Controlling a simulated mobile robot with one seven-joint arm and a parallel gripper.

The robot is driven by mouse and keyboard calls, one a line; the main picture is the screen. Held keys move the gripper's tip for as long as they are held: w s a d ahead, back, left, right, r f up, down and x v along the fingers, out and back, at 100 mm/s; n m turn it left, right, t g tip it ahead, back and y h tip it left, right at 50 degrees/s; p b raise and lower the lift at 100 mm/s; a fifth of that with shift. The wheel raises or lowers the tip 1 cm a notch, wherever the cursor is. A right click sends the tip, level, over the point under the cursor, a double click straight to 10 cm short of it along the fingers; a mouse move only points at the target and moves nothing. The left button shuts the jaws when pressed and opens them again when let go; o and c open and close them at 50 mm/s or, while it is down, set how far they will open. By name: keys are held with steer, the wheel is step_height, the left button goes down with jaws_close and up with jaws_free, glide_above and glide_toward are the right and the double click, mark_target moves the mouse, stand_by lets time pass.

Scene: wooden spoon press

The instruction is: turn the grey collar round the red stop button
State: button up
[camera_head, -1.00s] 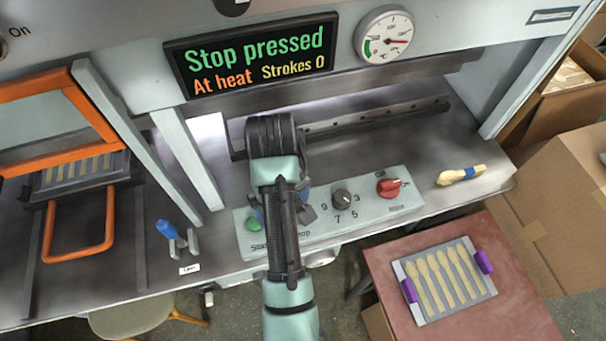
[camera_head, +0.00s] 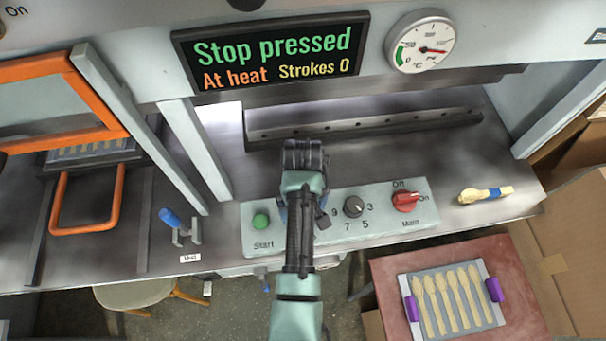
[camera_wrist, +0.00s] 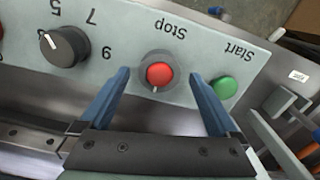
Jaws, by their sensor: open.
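In the wrist view the red stop button (camera_wrist: 159,74) sits inside its round grey collar (camera_wrist: 145,69) on the pale control panel (camera_wrist: 115,15). A small light mark shows on the collar's edge nearest my gripper. My gripper (camera_wrist: 163,82) is open, with one blue finger on each side of the collar and a gap to it on both sides. I cannot tell how far the fingertips are above the panel. In the head view my arm hides the button and the collar. The display (camera_head: 275,57) reads "Stop pressed", "At heat" and "Strokes 0".
The green start button (camera_wrist: 224,87) is close beside one finger. The numbered dark knob (camera_wrist: 66,46) is on the other side. The red main switch (camera_head: 405,201) is farther right on the panel. A blue-handled lever (camera_head: 172,220) stands to the left.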

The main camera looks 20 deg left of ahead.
steer(key=shift+f, duration=0.8)
steer(key=c, duration=1.4)
steer(key=shift+o, duration=0.2)
steer(key=shift+r, duration=0.1)
steer(key=m+p, duration=0.2)
steer(key=m, duration=0.1)
steer(key=shift+w+m, duration=0.1)
steer(key=shift+m, duration=0.2)
steer(key=shift+m+p, duration=0.55)
steer(key=shift+m, duration=1.75)
